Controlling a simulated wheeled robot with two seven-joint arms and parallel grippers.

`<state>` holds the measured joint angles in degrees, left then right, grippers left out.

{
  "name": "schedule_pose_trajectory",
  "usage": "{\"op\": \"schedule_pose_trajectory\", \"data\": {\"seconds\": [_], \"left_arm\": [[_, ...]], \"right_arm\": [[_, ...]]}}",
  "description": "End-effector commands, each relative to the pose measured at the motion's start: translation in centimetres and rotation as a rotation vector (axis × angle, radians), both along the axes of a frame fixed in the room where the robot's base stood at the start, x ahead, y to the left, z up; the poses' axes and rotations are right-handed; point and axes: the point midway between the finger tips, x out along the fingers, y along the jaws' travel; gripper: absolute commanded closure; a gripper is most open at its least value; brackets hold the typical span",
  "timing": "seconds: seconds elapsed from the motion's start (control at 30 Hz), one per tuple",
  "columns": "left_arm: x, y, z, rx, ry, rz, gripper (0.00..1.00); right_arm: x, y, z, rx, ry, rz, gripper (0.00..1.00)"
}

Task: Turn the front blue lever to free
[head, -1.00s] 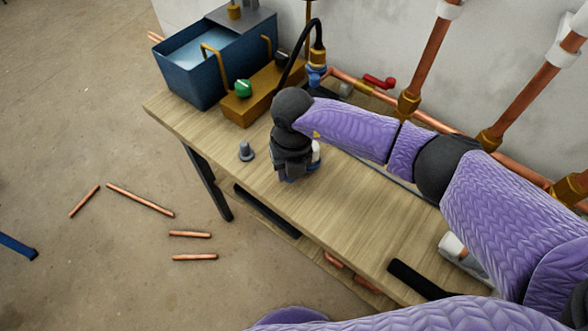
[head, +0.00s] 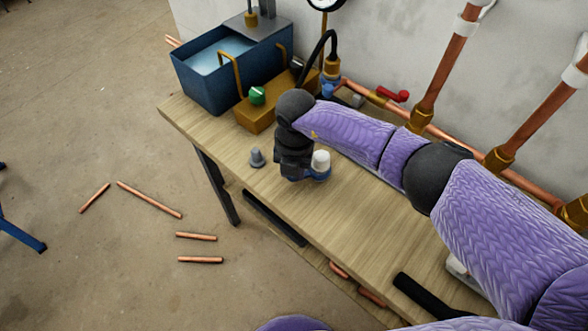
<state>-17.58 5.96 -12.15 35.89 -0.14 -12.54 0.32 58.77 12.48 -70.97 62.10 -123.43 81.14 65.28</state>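A small blue part (head: 328,87) shows on the pipework at the back of the bench, under a brass fitting with a black hose. I cannot tell whether it is the front blue lever or how it is turned. My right gripper (head: 293,172) hangs down over the middle of the bench, in front of the pipework and apart from the blue part. Its fingertips are hard to make out, so its opening is unclear. A white-capped object with a blue base (head: 321,160) is close beside it; contact cannot be judged. My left gripper is out of view.
A red lever (head: 393,96) sits on the copper pipe by the wall. A blue tank (head: 208,85) and a brass block with a green knob (head: 257,96) stand at the far left.

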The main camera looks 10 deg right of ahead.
Motion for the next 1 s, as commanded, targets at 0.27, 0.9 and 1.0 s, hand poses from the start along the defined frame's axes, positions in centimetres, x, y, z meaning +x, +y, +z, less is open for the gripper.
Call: {"op": "schedule_pose_trajectory", "data": {"seconds": [0.27, 0.9, 1.0], "left_arm": [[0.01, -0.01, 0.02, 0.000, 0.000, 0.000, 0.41], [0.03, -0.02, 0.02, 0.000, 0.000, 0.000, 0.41], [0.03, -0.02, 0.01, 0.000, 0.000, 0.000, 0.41]], "right_arm": [[0.33, 0.12, 0.09, 0.002, -0.003, -0.040, 1.00], [0.39, 0.10, 0.10, 0.002, -0.003, -0.049, 0.40], [0.36, 0.09, 0.07, 0.001, -0.003, -0.049, 0.30]]}}
